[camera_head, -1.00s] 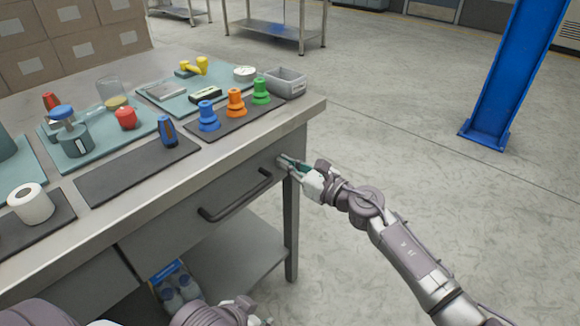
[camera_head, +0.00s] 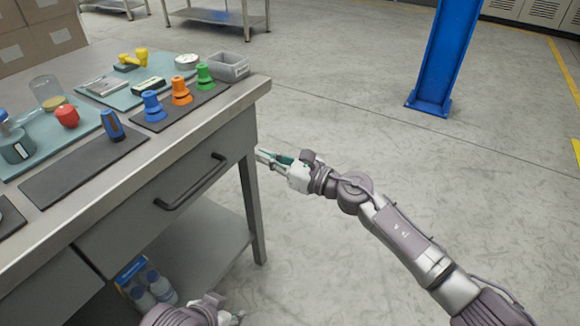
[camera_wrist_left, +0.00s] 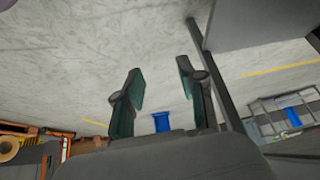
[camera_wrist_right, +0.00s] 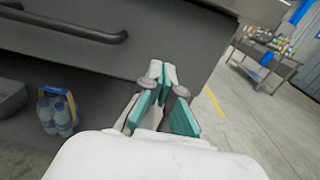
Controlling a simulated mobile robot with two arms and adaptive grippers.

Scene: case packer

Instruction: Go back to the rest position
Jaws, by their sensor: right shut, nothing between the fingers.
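My right gripper (camera_head: 262,157) is shut and empty, close to the table's right corner and below its top in the head view. In the right wrist view its teal-padded fingers (camera_wrist_right: 160,75) come together in front of the grey drawer front. My left gripper (camera_head: 234,317) is low at the bottom edge of the head view, mostly cut off. In the left wrist view its fingers (camera_wrist_left: 160,88) stand apart with nothing between them, over bare floor.
The workbench (camera_head: 257,88) has a drawer handle (camera_head: 190,183) sticking out. On it are blue (camera_head: 152,106), orange (camera_head: 181,92) and green (camera_head: 204,76) cones and a grey bin (camera_head: 228,67). Bottles (camera_head: 150,288) stand below. A blue post (camera_head: 445,55) rises behind. Floor on the right is clear.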

